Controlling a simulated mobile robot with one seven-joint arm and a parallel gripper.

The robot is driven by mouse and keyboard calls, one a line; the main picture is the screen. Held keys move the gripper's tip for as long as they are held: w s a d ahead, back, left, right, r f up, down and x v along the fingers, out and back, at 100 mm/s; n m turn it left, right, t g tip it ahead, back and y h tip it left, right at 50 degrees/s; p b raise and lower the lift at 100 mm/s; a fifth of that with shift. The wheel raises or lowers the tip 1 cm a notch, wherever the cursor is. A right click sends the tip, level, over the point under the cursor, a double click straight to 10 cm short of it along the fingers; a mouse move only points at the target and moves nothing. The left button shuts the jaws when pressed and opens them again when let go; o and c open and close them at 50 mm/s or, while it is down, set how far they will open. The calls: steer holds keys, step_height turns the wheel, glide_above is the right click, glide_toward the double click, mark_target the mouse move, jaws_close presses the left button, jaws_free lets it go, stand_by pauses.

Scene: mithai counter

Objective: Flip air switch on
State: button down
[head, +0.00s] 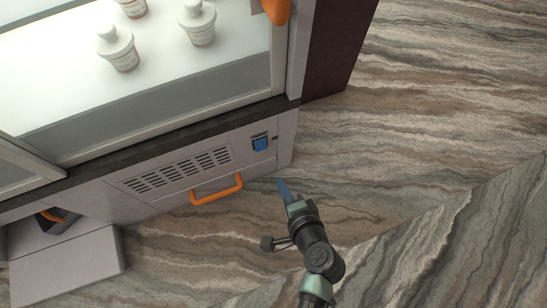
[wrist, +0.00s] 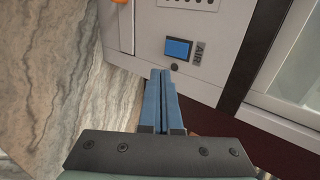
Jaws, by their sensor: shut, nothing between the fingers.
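The air switch (head: 260,144) is a blue rocker on the grey front panel of the counter, near its right end. In the wrist view the blue switch (wrist: 178,49) sits above my fingertips, with an "AIR" label (wrist: 199,52) beside it. A small dark round knob or hole lies between the switch and my fingertips. My gripper (head: 280,182) is below and to the right of the switch, its blue fingers pointing toward the panel. In the wrist view my gripper (wrist: 161,72) is shut and empty. I cannot tell whether the fingertips touch the panel. The switch's on or off position is unclear.
A vent grille (head: 178,170) and an orange handle (head: 216,190) are left of the switch. White jars (head: 118,48) stand in the lit glass case above. A grey box-like block (head: 68,268) is at lower left. The marbled floor right of the counter is clear.

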mark_target(261, 146)
steer(key=shift+w+r+b+x, duration=0.25)
steer(key=shift+b+x, duration=0.85)
steer(key=shift+x, duration=1.05)
steer(key=shift+w+r+b+x, duration=0.1)
steer(key=shift+r+b+x, duration=0.15)
steer(key=shift+b+x, duration=1.4)
steer(key=shift+w+r+b+x, duration=0.25)
steer(key=shift+b+x, duration=0.3)
steer(key=shift+x, duration=2.1)
steer(key=shift+w+a, duration=0.1)
steer(key=shift+a, duration=0.1)
steer(key=shift+r, duration=0.1)
steer(key=shift+r+p, duration=0.8)
steer(key=shift+p, duration=0.3)
